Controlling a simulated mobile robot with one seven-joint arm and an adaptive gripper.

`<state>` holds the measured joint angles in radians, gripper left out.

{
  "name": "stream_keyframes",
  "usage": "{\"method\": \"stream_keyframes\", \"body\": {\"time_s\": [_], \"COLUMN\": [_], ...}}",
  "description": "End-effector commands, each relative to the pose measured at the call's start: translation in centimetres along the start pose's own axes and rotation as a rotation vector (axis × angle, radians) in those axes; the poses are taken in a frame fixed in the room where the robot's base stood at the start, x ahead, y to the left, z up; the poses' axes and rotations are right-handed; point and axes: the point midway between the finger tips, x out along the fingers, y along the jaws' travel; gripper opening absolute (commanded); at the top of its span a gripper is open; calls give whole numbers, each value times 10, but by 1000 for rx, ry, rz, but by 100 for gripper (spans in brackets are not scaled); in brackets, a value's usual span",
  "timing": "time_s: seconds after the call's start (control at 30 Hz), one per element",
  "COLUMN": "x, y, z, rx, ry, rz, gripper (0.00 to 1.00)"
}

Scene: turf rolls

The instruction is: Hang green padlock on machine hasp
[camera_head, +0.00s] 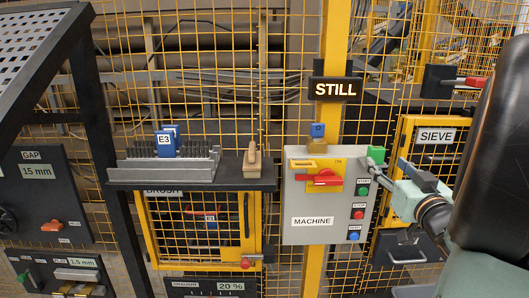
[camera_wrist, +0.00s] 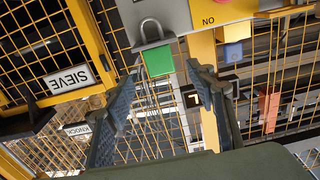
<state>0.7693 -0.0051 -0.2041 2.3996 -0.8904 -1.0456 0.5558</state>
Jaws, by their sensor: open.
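The green padlock (camera_head: 376,154) is at the upper right corner of the grey MACHINE panel (camera_head: 300,205). In the wrist view, which is turned about upside down, its green body (camera_wrist: 158,61) is level with my fingertips and its grey shackle (camera_wrist: 151,29) overlaps the panel's edge. My gripper (camera_head: 391,176) is open beside the panel. Its fingers (camera_wrist: 163,72) stand on either side of the padlock, with gaps showing; I see no clear contact. A red switch handle (camera_head: 323,178) sits on a yellow plate on the panel. I cannot make out the hasp's opening.
A blue padlock (camera_head: 318,130) is at the top of the panel. Push buttons (camera_head: 360,188) line the panel's right side, close to my gripper. A SIEVE door (camera_head: 432,135) is to the right. A dark shelf (camera_head: 190,182) holds a block marked E3. Yellow mesh fencing stands behind.

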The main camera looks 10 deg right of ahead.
Motion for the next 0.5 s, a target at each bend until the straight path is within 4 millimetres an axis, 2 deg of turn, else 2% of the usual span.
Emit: {"method": "stream_keyframes", "body": {"time_s": [0.1,0.37,0.5], "x": [18,40,62], "y": [0,-1,-1], "z": [0,-3,-8], "rx": [0,0,-1], "ry": [-2,-3,-3], "rz": [-1,-2,-2], "gripper": [51,51,51]}}
